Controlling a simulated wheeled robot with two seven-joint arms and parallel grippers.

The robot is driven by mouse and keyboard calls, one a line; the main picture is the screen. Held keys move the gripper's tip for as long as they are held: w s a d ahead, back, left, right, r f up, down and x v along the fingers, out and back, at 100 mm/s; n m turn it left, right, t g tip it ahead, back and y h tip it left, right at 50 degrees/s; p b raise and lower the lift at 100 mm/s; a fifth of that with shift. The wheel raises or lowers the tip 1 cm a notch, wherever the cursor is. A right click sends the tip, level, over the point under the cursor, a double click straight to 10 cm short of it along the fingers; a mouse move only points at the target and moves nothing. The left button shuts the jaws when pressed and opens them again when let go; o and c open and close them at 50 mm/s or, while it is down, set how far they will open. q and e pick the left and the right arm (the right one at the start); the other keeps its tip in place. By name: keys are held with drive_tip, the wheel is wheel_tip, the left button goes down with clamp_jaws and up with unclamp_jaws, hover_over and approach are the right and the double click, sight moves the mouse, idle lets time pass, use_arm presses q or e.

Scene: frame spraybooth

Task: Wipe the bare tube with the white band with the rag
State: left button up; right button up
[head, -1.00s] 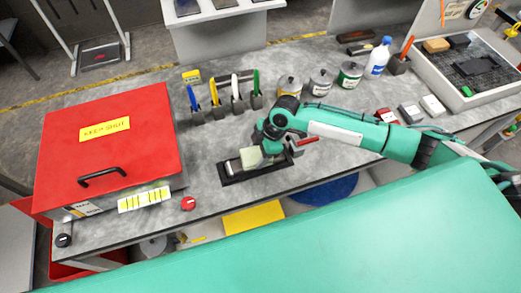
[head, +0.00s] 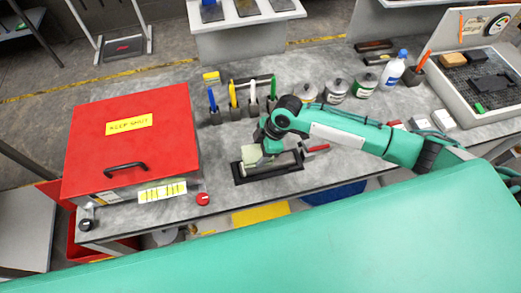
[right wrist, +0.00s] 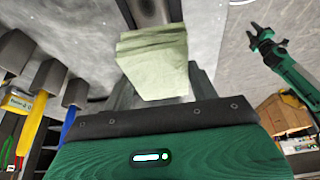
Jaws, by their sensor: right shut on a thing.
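A pale grey tube (head: 284,160) lies in a dark cradle (head: 268,177) near the front of the workbench. I cannot make out its white band. My right gripper (head: 268,147) is shut on a folded pale green rag (head: 251,158) at the left part of the tube. In the right wrist view the rag (right wrist: 152,62) hangs between the fingers, with a piece of the tube (right wrist: 152,10) beyond it. Whether rag and tube touch is hidden. A green arm with a dark gripper (right wrist: 266,38), seemingly my left, shows in that view, its jaws too small to judge.
A red box (head: 130,140) marked KEEP SHUT fills the bench's left end.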

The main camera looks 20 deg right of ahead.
wheel_tip(320, 180, up, 2)
drive_tip(key=shift+a+p, duration=0.15)
drive_tip(key=shift+p, duration=0.3)
drive_tip(key=shift+r, duration=0.3)
drive_tip(key=shift+d+r+p, duration=0.15)
drive_tip(key=shift+d+p, duration=0.05)
drive_tip(key=shift+p, duration=0.1)
